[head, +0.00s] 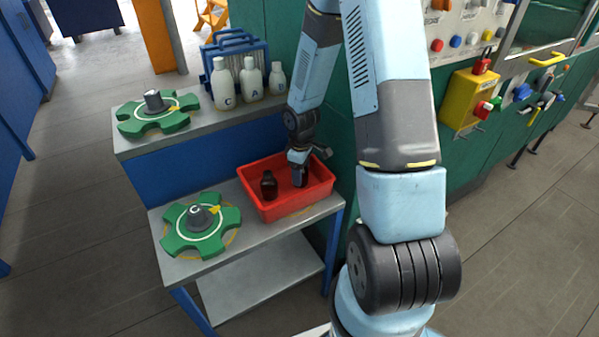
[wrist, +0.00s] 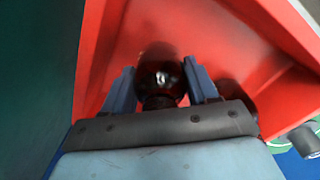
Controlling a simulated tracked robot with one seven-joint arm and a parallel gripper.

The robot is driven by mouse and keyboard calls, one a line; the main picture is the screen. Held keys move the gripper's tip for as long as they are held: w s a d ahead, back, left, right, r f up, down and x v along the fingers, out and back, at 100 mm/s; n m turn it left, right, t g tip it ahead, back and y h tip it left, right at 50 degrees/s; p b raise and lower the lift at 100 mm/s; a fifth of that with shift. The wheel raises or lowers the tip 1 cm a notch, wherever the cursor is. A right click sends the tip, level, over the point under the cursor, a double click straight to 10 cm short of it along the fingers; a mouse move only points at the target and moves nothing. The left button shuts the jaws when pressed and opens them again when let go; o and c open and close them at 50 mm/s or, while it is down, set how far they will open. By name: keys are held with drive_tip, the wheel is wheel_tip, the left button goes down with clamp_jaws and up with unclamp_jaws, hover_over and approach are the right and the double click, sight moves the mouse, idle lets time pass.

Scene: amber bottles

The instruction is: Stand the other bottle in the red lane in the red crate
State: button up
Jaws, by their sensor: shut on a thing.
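The red crate (head: 315,190) stands on the lower grey shelf; its red walls also fill much of the wrist view (wrist: 225,35). One dark amber bottle (head: 269,186) stands upright in its left part, and its dark edge shows right of my gripper in the wrist view (wrist: 238,95). My gripper (head: 300,176) reaches down inside the crate, right of that bottle. In the wrist view its blue fingers (wrist: 160,88) are shut on a second dark bottle (wrist: 159,70). I cannot tell whether the held bottle touches the crate floor. No red lane is recognisable.
A green star wheel marked C (head: 199,228) lies left of the crate. Another green wheel (head: 157,114) lies on the upper shelf, near several white lettered bottles (head: 224,85) and a blue rack (head: 233,45). A green panel rises close behind the crate.

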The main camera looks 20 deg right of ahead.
drive_tip(key=o, duration=1.1)
drive_tip(key=shift+r, duration=0.1)
wheel_tip(320, 180, up, 13)
drive_tip(key=shift+f, duration=0.1)
drive_tip(key=s+r+m+t+h, duration=0.1)
drive_tip(key=s+r+m+t, duration=0.15)
drive_tip(key=s+r, duration=0.45)
drive_tip(key=s+r+m+t, duration=0.1)
drive_tip(key=s+r+m, duration=0.2)
drive_tip(key=r, duration=0.8)
drive_tip(key=s+r+m+t, duration=0.1)
drive_tip(key=s+r+m, duration=0.1)
drive_tip(key=s+r, duration=0.2)
drive_tip(key=s+r+m+t+y, duration=0.1)
drive_tip(key=s+r, duration=0.3)
drive_tip(key=s, duration=0.5)
drive_tip(key=shift+a+r+m, duration=0.35)
drive_tip(key=shift+m, duration=0.3)
